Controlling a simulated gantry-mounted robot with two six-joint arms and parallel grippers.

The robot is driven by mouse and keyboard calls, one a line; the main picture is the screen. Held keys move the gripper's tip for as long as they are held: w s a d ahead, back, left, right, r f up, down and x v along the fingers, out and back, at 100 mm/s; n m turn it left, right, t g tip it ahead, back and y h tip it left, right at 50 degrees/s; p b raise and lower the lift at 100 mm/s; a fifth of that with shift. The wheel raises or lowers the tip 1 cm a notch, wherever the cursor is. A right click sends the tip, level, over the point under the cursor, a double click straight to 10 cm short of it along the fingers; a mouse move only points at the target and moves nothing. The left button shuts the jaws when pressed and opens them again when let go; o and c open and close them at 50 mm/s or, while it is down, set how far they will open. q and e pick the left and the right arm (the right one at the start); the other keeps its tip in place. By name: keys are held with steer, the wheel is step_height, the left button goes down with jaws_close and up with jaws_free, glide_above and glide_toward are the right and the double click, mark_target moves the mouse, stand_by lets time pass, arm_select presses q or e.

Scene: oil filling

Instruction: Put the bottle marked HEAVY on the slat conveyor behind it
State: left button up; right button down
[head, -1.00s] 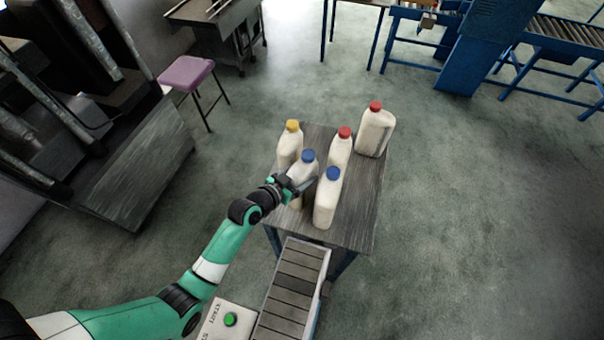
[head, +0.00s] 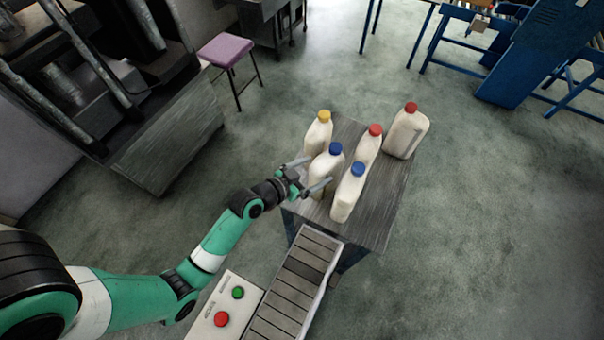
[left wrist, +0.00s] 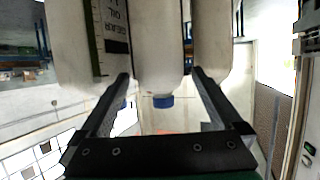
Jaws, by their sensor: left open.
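Several cream bottles stand upright on a small table: a left blue-capped one (head: 325,168), a right blue-capped one (head: 347,195), a yellow-capped one (head: 318,137), and two red-capped ones (head: 368,148) (head: 407,135). I cannot read HEAVY on any; a bottle at left in the left wrist view has a partly visible label (left wrist: 115,30). My left gripper (head: 318,172) is open, its fingers reaching around the left blue-capped bottle. In the left wrist view a blue-capped bottle (left wrist: 157,60) stands between the open fingers. The slat conveyor (head: 293,285) is at the table's near edge, empty. My right gripper is not seen.
The wooden table top (head: 385,215) has bare room at its right front. A control box (head: 226,310) with green and red buttons sits beside the conveyor. A purple stool (head: 227,50) stands at back left, and blue-framed equipment (head: 520,60) at back right.

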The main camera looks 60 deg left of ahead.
arm_select(q)
steer(key=v, duration=0.6)
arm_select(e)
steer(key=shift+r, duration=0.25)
arm_select(q)
steer(key=shift+r, duration=0.1)
